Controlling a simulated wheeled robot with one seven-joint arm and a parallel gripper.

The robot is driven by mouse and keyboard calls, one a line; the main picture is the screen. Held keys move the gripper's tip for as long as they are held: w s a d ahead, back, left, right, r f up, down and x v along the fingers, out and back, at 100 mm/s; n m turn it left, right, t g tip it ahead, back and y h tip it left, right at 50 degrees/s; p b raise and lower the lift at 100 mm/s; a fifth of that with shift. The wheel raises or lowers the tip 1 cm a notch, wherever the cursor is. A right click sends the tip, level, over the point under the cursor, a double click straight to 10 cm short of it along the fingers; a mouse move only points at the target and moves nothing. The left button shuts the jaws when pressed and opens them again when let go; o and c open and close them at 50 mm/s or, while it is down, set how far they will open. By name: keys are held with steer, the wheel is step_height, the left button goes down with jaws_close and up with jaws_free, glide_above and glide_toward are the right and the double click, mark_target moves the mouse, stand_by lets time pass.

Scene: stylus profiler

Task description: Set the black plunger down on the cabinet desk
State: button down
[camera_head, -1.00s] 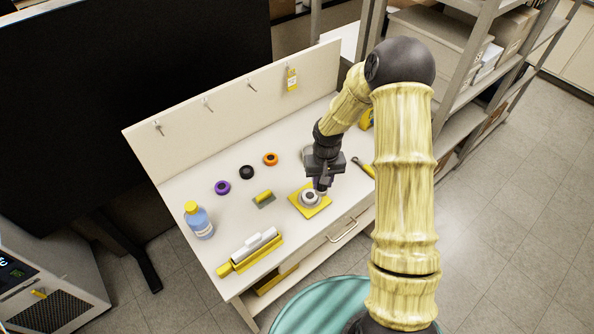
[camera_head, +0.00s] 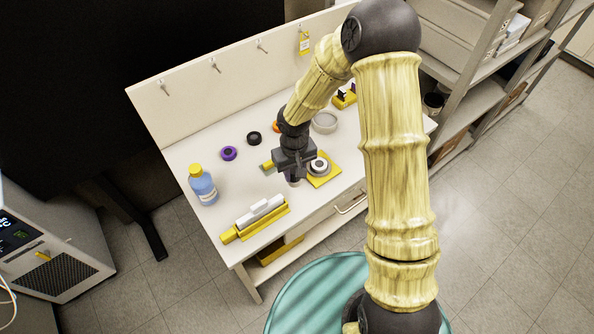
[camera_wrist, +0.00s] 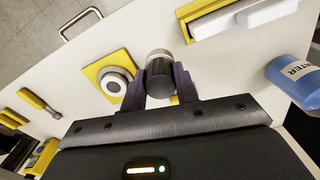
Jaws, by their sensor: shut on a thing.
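The black plunger, a dark cylinder with a silvery end (camera_wrist: 159,70), is between the two purple fingers of my gripper (camera_wrist: 160,85) in the wrist view. In the head view my gripper (camera_head: 293,177) points down over the front middle of the cabinet desk (camera_head: 240,190), just left of the yellow plate. The plunger is mostly hidden there by the fingers. Whether its lower end touches the desk top, I cannot tell.
The yellow plate with a white and grey ring (camera_head: 319,166) is close on the right. A yellow holder with white bars (camera_head: 262,217) lies to the front left, and a blue bottle (camera_head: 203,187) stands at the left. A purple ring (camera_head: 229,153) and a black ring (camera_head: 254,138) lie behind.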

mark_target(294, 183)
steer(key=shift+f, duration=1.1)
steer(key=shift+f, duration=1.9)
steer(key=shift+f, duration=0.2)
steer(key=c, duration=1.1)
jaws_free()
steer(key=shift+o, duration=0.2)
steer(key=shift+r, duration=0.2)
step_height(294, 183, up, 12)
steer(key=shift+r, duration=0.1)
